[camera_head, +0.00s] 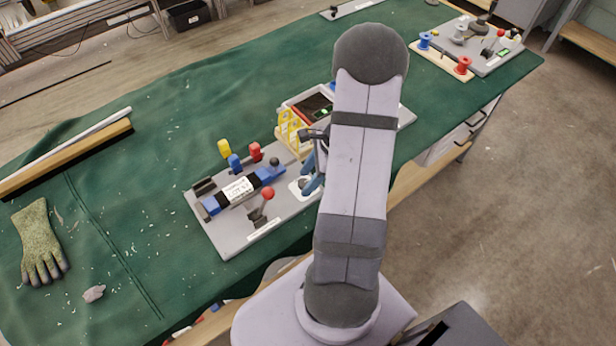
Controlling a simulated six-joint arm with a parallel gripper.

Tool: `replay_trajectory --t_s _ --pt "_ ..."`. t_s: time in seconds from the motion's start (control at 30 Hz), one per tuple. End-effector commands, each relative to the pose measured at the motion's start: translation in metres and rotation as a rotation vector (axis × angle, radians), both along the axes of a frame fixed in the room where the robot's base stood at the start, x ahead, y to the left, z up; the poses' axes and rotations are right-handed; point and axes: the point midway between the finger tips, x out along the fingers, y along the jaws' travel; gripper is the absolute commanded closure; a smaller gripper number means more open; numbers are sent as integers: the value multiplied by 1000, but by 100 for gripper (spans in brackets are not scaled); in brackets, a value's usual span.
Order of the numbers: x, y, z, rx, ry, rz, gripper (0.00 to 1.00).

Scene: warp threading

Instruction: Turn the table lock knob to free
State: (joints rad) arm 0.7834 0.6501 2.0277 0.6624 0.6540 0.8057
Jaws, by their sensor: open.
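My gripper (312,178) is right over this plate, mostly hidden behind my arm. Its bluish fingers show at the arm's left side, pointing down. Contact with anything beneath cannot be made out.
Yellow, blue and red knobs (255,151) stand at the board's back edge. A yellow rack (289,128) and a tray (300,101) are behind my gripper. A glove (38,240) lies at left. Another board with spools (464,65) is at the far right.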

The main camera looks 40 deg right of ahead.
Motion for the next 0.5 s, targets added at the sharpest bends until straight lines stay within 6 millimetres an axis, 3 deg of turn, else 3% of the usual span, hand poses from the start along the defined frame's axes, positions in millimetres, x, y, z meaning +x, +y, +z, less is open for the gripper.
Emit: replay_trajectory --t_s 0.03,0.2,0.5 --pt "0 0 0 0 0 0 59" --pt "0 0 0 0 0 0 96" --pt "0 0 1 1 0 21 96"
